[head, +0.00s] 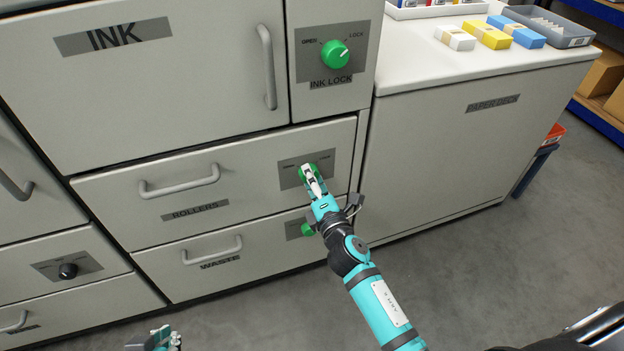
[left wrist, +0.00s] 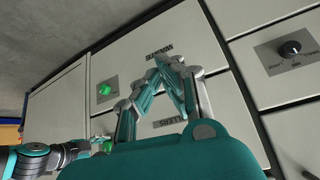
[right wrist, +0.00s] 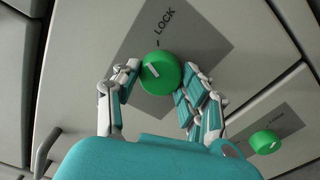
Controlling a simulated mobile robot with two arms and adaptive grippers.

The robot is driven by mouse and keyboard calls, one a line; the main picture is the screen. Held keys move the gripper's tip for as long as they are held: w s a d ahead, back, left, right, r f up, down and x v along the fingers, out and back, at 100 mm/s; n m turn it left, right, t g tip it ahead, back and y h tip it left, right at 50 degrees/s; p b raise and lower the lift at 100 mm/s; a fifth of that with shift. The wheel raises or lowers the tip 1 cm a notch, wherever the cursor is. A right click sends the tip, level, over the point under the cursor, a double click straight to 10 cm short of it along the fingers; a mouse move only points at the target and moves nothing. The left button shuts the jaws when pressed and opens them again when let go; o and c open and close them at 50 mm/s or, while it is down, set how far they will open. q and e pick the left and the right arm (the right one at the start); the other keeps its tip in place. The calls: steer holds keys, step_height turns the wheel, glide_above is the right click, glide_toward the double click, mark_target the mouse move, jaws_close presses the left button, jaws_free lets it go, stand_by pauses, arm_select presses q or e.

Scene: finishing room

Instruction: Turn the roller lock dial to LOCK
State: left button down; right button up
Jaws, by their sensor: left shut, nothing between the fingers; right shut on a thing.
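The roller lock dial (head: 304,172) is a green knob on a grey plate (head: 343,162) at the right of the ROLLERS drawer (head: 240,180). My right gripper (head: 309,172) is shut on it. In the right wrist view the dial (right wrist: 161,73) sits between the two fingers (right wrist: 158,88). The LOCK label and its tick lie above the dial there. The dial's white mark tilts to the upper left, off the tick. The OPEN side is hidden by the gripper. My left gripper (head: 166,340) is low at the bottom edge, shut and empty; its fingertips meet in the left wrist view (left wrist: 176,68).
The INK LOCK dial (head: 335,54) is above and the WASTE drawer's green dial (head: 307,229) is below, close to my right gripper. A black knob (head: 68,270) is at left. Drawer handles (head: 180,186) stick out. The paper deck (head: 470,140) stands at right; open floor lies in front.

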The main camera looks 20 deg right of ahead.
arm_select(q)
steer(key=shift+s+a+f+g+y+p, duration=0.15)
steer(key=shift+s+a+f+g, duration=0.25)
steer(key=shift+s, duration=0.4)
steer(key=shift+s+a+f+g+y+p, duration=0.1)
steer(key=shift+s+a+f+g+p, duration=0.1)
steer(key=shift+s+g, duration=0.5)
steer(key=shift+s+a+f+g+y+p, duration=0.1)
steer(key=shift+s+a+f+g+p, duration=0.15)
steer(key=shift+s, duration=0.7)
arm_select(e)
steer(key=shift+f+m, duration=0.1)
steer(key=shift+m, duration=2.9)
steer(key=o, duration=1.2)
arm_select(q)
steer(key=shift+d, duration=0.1)
arm_select(e)
steer(key=s, duration=1.2)
steer(key=shift+d, duration=0.2)
